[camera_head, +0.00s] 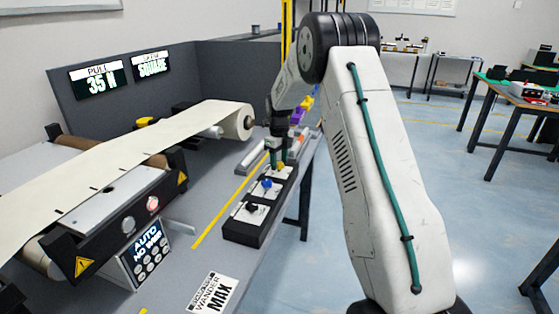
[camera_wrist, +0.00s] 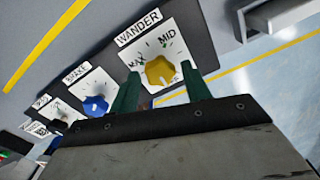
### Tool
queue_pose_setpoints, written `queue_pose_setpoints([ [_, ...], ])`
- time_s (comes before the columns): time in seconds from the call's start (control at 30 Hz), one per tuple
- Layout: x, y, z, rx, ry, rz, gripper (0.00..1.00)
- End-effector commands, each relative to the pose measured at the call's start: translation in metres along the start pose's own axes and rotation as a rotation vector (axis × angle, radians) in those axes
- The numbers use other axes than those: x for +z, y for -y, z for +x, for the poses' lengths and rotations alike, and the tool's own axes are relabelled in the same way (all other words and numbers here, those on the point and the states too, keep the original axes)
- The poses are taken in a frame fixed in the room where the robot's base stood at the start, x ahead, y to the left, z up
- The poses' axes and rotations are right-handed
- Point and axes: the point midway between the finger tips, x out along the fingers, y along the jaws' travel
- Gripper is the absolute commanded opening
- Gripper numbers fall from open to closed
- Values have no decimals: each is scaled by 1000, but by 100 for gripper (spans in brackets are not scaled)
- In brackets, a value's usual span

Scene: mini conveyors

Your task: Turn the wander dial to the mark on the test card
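The wander dial is a yellow lobed knob (camera_wrist: 160,71) on a white plate labelled WANDER, with MAX at its left and MID at its upper right in the wrist view. Its pointer setting is not clear to me. In the head view the yellow knob (camera_head: 281,167) is partly hidden by my gripper. My gripper (camera_wrist: 161,76) is open, with one green finger on each side of the knob; small gaps seem to show. In the head view my gripper (camera_head: 277,163) points down over the dial. The test card (camera_head: 213,294) reads WANDER MAX and lies on the bench.
The black dial box (camera_head: 241,232) also carries a blue brake knob (camera_wrist: 96,105) and a black knob (camera_head: 252,207). A conveyor with a cream belt (camera_head: 112,150) runs at the left. The AUTO control panel (camera_head: 146,252) stands before it. Screens (camera_head: 97,80) read PULL 35 N and SQUARE.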

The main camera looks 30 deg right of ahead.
Motion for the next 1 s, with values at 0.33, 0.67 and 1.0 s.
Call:
queue_pose_setpoints([
  [0.33,0,0,0,0,0,-6,10],
  [0.67,0,0,-1,-1,1,-132,10],
  [1.0,0,0,-1,-2,2,-431,10],
])
